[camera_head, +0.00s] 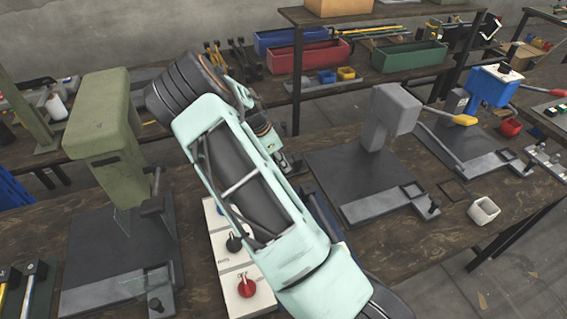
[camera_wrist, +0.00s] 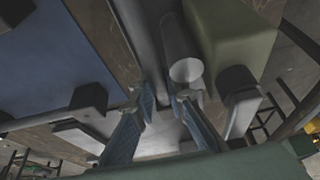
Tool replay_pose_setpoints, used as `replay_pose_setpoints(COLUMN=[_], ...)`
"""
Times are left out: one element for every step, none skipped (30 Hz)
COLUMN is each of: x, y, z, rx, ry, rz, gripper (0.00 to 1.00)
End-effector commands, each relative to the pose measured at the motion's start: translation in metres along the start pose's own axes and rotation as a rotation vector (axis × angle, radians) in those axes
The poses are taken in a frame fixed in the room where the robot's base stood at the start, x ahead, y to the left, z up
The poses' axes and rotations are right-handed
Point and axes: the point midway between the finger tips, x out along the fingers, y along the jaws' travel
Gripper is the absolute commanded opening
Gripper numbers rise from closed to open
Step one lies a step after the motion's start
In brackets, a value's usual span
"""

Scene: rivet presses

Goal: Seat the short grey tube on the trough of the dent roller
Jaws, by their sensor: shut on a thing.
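In the wrist view my gripper (camera_wrist: 167,97) shows two blue fingers with a narrow gap between their tips. A light grey tube (camera_wrist: 180,48) lies at the fingertips, one round end facing the camera. I take it as the short grey tube held in the jaws; the contact itself is not clear. A long grey bar (camera_wrist: 147,35) runs beside it on the left, and an olive green block (camera_wrist: 235,35) stands close on the right. I cannot tell which part is the dent roller's trough. In the head view my arm hides the gripper and the tube.
In the head view an olive press (camera_head: 105,120) stands left and a grey press (camera_head: 390,112) right of my arm. A white panel (camera_head: 222,262) with red and black knobs lies below. A light square cup (camera_head: 483,211) sits near the bench edge. Bins fill the back shelf.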

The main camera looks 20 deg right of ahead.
Motion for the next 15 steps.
replay_pose_setpoints(x=[0.0018, 0.0024, 0.0032, 0.0038, 0.0043, 0.0051, 0.0056, 0.0062, 0.0069, 0.0075, 0.0081, 0.0088, 0.0093, 0.0099, 0.0105], y=[-0.0001, -0.0001, -0.0001, -0.0001, -0.0001, -0.0001, -0.0001, -0.0001, -0.0001, -0.0001, -0.0001, -0.0001, -0.0001, 0.0000, -0.0001], z=[0.0006, 0.0009, 0.0012, 0.0015, 0.0017, 0.0020, 0.0023, 0.0025, 0.0028, 0.0030, 0.0033, 0.0036, 0.0038, 0.0040, 0.0043], rx=[0.000, 0.000, 0.000, 0.000, 0.000, 0.000, 0.000, 0.000, 0.000, 0.000, 0.000, 0.000, 0.000, 0.000, 0.000], ry=[0.000, 0.000, 0.000, 0.000, 0.000, 0.000, 0.000, 0.000, 0.000, 0.000, 0.000, 0.000, 0.000, 0.000, 0.000], rz=[0.000, 0.000, 0.000, 0.000, 0.000, 0.000, 0.000, 0.000, 0.000, 0.000, 0.000, 0.000, 0.000, 0.000, 0.000], gripper=[0.00, 0.00, 0.00, 0.00, 0.00, 0.00, 0.00, 0.00, 0.00, 0.00, 0.00, 0.00, 0.00, 0.00, 0.00])
